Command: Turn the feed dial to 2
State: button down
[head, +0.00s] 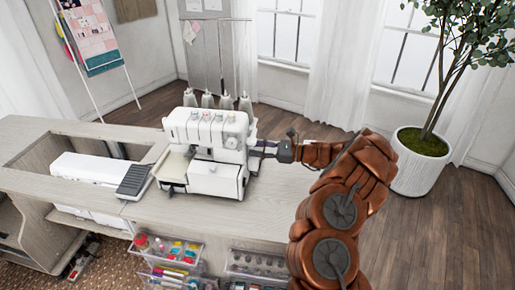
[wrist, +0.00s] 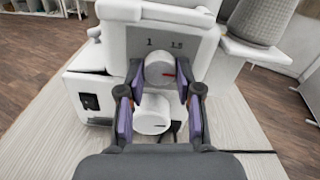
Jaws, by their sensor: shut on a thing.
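A white serger sewing machine (head: 208,140) stands on the wooden cabinet top. The figures 1 and 1.5 are printed above this dial; no 2 is visible. A second white knob (wrist: 152,115) with a small dark mark sits just below. My gripper (wrist: 161,76) has a finger on each side of the upper dial and is shut on it. In the head view my gripper (head: 268,149) reaches the machine's right side, and the dial is hidden there.
Thread cones (head: 226,101) stand behind the machine. A black foot pedal (head: 134,180) and a white machine (head: 88,168) are to the left. The cabinet top (head: 245,222) is clear in front. A potted tree (head: 420,165) stands at right.

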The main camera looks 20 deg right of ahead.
jog(key=c, duration=0.8)
grip_release()
jog(key=shift+o, duration=0.2)
jog(key=shift+d, duration=0.1)
jog(key=v, duration=1.2)
